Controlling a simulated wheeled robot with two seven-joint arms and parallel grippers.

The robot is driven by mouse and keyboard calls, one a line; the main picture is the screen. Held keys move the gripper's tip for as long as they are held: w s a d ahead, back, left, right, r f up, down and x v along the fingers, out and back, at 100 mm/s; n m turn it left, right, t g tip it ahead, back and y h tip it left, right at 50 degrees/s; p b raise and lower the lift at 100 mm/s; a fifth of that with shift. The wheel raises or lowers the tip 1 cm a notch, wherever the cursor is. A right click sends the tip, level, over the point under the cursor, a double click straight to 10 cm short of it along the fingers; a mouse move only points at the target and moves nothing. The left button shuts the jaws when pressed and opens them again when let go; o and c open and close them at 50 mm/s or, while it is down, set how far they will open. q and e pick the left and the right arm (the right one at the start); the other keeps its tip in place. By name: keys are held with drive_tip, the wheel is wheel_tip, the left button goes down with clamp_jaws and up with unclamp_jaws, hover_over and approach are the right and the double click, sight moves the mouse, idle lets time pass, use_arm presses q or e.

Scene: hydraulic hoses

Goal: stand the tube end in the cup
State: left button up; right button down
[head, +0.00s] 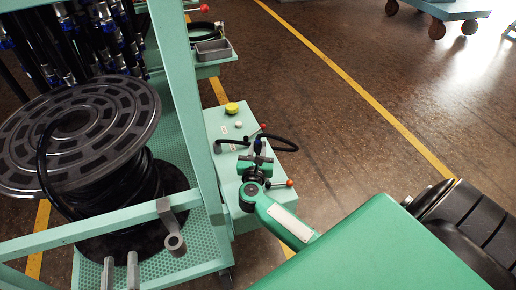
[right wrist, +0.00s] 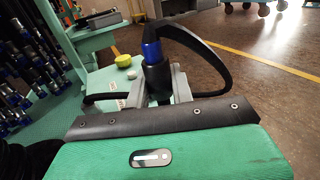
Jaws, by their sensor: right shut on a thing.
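My right gripper (head: 257,163) is shut on the black tube's end piece, above the pale green cart top. In the right wrist view the grey fingers (right wrist: 157,88) close around the black fitting below its blue collar (right wrist: 151,52). The fitting looks roughly upright. The black tube (right wrist: 218,58) arches over to the right and down behind the gripper; its loop also shows in the head view (head: 283,139). A small yellow round piece (head: 232,108) is on the cart top, apart from the gripper; I cannot tell whether it is the cup. My left gripper is not in view.
A large black hose reel (head: 90,125) stands at the left behind the pale green frame (head: 180,100). Several hoses with blue fittings hang behind it. A grey tray (head: 213,50) is further back. Open brown floor lies to the right.

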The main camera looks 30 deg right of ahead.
drive_tip(key=shift+f+b, duration=0.7)
drive_tip(key=shift+f, duration=0.05)
idle(0.7)
drive_tip(key=c, duration=1.1)
unclamp_jaws()
drive_tip(key=p+v, duration=0.1)
drive_tip(key=v, duration=1.2)
drive_tip(key=shift+s+a+r, duration=0.1)
drive_tip(key=shift+s+a, duration=0.15)
drive_tip(key=shift+s, duration=0.05)
drive_tip(key=shift+s, duration=0.1)
